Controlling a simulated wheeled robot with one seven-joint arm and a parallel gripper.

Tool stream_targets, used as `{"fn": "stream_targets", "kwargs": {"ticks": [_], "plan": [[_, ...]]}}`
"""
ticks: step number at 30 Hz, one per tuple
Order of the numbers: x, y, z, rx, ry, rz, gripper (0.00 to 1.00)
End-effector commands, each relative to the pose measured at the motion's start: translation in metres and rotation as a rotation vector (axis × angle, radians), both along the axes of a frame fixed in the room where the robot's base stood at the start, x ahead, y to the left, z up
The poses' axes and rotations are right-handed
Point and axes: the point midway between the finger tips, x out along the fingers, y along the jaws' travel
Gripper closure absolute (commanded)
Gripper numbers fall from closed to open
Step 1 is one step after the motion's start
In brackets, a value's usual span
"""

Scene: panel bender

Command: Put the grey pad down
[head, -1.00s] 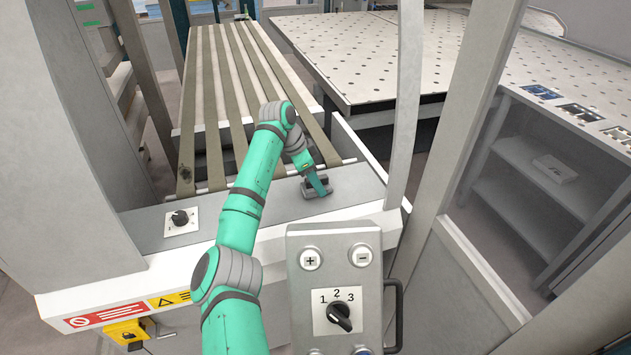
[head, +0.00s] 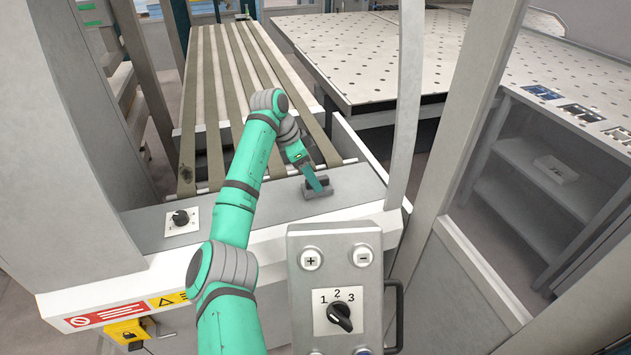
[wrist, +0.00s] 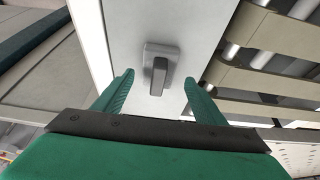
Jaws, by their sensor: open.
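The grey pad (head: 316,192) is a small dark grey block with a raised grip. It rests on the flat grey ledge at the front end of the slatted conveyor. In the wrist view the pad (wrist: 160,52) lies flat, its upright grip between and just ahead of my fingertips. My gripper (wrist: 159,76) is open, with a green finger on each side and a gap to the grip on both sides. In the head view my gripper (head: 318,182) is right at the pad and hides part of it.
A black rotary knob (head: 180,217) sits on the ledge's left. A control box (head: 335,285) with plus and minus buttons and a 1-2-3 selector stands in front. Grey posts rise on both sides. A perforated table (head: 370,60) is behind right.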

Motion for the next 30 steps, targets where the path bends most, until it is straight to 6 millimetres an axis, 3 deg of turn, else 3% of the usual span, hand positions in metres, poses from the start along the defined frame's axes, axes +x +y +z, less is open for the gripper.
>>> {"fn": "stream_targets", "kwargs": {"ticks": [6,12,30], "plan": [[-0.003,0.018,0.038,0.0,-0.002,0.001,0.35],[-0.006,0.026,0.057,0.0,0.0,0.001,0.35],[-0.007,0.028,0.062,0.0,0.001,0.0,0.35]]}}
